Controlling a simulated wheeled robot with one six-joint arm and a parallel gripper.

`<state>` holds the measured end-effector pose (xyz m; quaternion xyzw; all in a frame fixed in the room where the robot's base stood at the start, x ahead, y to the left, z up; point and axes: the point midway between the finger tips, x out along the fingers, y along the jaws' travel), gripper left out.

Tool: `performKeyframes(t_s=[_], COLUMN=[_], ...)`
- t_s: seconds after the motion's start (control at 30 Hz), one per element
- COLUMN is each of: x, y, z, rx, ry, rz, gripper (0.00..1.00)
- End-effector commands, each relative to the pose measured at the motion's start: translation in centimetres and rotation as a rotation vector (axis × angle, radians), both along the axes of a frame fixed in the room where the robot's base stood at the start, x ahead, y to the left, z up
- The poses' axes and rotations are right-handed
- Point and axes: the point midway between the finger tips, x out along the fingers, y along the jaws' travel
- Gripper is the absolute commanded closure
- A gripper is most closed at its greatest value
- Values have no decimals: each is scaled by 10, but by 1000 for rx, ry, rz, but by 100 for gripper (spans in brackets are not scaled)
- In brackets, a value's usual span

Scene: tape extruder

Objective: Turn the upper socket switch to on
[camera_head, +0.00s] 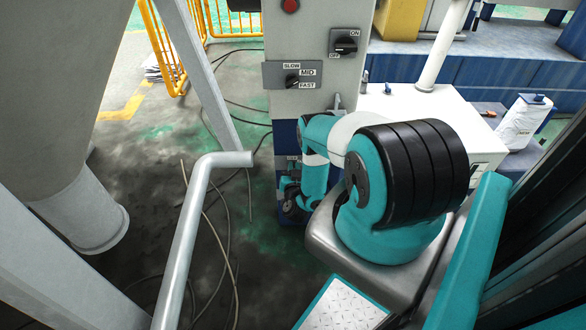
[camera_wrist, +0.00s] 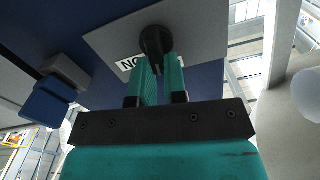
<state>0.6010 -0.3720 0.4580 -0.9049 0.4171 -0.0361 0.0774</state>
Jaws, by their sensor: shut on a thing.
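A round black switch knob (camera_wrist: 155,40) sits on a grey plate (camera_wrist: 205,35) in the wrist view. My gripper (camera_wrist: 158,72) has its two teal fingers closed on the sides of this knob. A white label (camera_wrist: 128,64) beside the knob is partly hidden by a finger; its visible letters appear upside down. The knob's exact pointing direction is hard to tell. A blue socket (camera_wrist: 48,100) stands out from the dark blue panel to the left. In the head view my arm reaches down beside the cabinet and hides most of the socket area.
The cabinet front (camera_head: 312,20) carries a red button (camera_head: 290,5), an ON/OFF knob (camera_head: 346,45) and a SLOW/MID/FAST selector (camera_head: 292,80). A grey pipe rail (camera_head: 190,230) stands at front left. Cables (camera_head: 215,240) lie on the floor. A white machine top (camera_head: 430,110) is at right.

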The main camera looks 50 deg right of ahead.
Motion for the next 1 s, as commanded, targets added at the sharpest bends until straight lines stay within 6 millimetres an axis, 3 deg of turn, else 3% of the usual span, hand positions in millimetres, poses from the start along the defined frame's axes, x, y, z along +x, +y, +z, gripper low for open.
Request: performKeyframes(t_s=[0.6,1.0], x=[-8,-10], y=[-6,-7], z=[-5,-9], rx=[366,533], ry=[-426,-619], rz=[-1,-2], gripper=[100,100])
